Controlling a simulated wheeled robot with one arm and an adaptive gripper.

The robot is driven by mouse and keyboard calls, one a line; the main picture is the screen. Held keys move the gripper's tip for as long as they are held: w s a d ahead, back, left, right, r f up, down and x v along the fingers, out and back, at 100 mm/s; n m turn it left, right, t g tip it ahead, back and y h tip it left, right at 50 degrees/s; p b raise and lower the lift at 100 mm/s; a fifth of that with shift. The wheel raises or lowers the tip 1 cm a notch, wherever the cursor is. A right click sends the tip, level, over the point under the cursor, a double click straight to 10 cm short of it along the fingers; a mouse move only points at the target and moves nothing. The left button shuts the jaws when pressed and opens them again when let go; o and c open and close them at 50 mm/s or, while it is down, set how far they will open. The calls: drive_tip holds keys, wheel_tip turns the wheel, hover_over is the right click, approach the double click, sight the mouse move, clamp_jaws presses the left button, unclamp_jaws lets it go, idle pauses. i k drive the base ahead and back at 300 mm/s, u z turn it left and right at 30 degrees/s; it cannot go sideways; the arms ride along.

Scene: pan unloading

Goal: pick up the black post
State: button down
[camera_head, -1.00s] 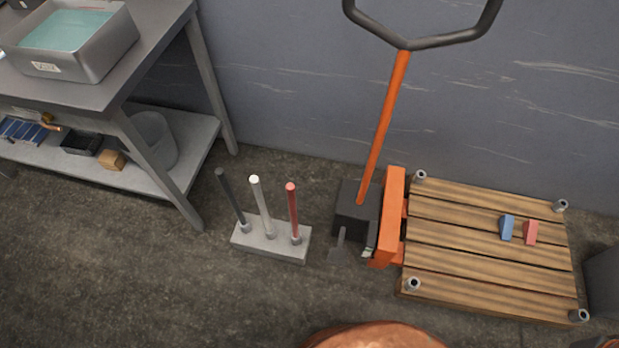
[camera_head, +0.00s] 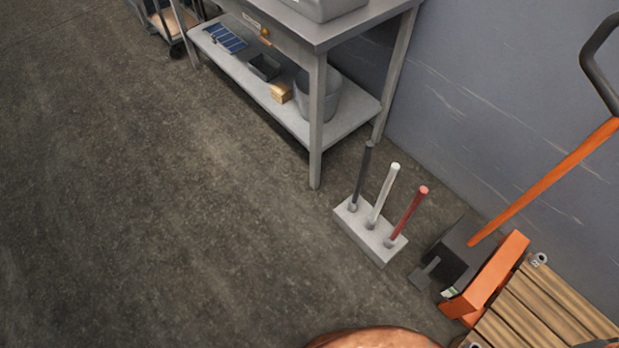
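The black post (camera_head: 362,178) stands upright in the left socket of a grey block (camera_head: 374,240) on the floor. A white post (camera_head: 384,194) stands in the middle socket and a red post (camera_head: 408,215) in the right one. My gripper does not show in the camera_head view.
A metal table (camera_head: 318,120) with a lower shelf stands just behind the posts. An orange pallet jack (camera_head: 485,280) and a wooden pallet (camera_head: 540,310) are at the right by the grey wall. Open floor (camera_head: 150,200) lies to the left. A copper-coloured rounded thing (camera_head: 375,338) shows at the bottom edge.

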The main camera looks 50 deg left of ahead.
sight(354, 201)
drive_tip(key=u, duration=1)
drive_tip(key=k, duration=0.35)
drive_tip(key=u, duration=1.8)
drive_tip(key=i, duration=1.2)
drive_tip(key=z, duration=0.55)
drive_tip(key=i, duration=0.35)
drive_tip(key=z, duration=0.4)
